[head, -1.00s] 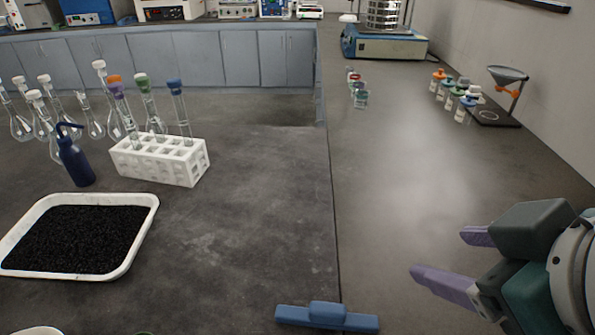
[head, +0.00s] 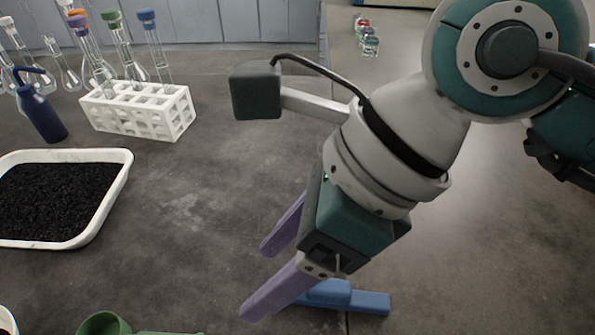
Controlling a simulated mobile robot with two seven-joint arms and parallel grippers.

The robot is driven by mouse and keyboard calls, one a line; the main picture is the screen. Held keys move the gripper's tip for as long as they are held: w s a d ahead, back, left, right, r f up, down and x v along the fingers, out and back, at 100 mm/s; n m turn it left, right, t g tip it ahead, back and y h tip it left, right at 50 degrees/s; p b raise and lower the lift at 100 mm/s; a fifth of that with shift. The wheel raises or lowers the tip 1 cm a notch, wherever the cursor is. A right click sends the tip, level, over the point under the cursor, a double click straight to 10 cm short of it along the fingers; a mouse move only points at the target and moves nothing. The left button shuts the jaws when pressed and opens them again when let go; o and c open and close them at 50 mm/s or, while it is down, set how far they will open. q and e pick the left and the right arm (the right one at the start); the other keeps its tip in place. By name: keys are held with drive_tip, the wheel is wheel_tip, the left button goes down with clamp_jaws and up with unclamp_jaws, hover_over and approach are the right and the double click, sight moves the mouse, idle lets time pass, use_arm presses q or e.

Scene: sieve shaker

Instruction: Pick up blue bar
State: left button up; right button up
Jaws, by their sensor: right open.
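The blue bar (head: 368,301) lies on the dark bench near the front edge of the head view, with a raised block at its middle. My right gripper (head: 265,281) is open, its two purple fingers pointing down and left. The fingers and the gripper body stand in front of the bar's left part and hide it. I cannot tell whether the fingers touch the bar; nothing shows between them. My left gripper is not in the head view.
A white tray of black granules (head: 118,184) is at the left. A green object (head: 104,323) shows at the bottom edge. Small jars (head: 370,46) stand farther back. The bench between rack and gripper is clear.

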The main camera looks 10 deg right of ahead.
sight(330, 285)
drive_tip(key=d+f+h, duration=0.1)
drive_tip(key=d, duration=0.1)
drive_tip(key=w+d+f+h, duration=0.1)
drive_tip(key=d+h, duration=0.1)
drive_tip(key=d, duration=0.1)
drive_tip(key=d+f+h, duration=0.1)
drive_tip(key=d+f, duration=0.1)
drive_tip(key=d, duration=0.1)
drive_tip(key=shift+w+n+h, duration=0.2)
drive_tip(key=shift+n+h, duration=0.1)
wheel_tip(330, 285, down, 4)
drive_tip(key=shift+a+r+b, duration=0.15)
drive_tip(key=shift+r+b, duration=0.1)
drive_tip(key=shift+b, duration=0.2)
drive_tip(key=f, duration=0.3)
drive_tip(key=a+f+b, duration=0.1)
drive_tip(key=f, duration=0.1)
drive_tip(key=shift+w+f, duration=0.3)
drive_tip(key=shift+w, duration=0.05)
clamp_jaws()
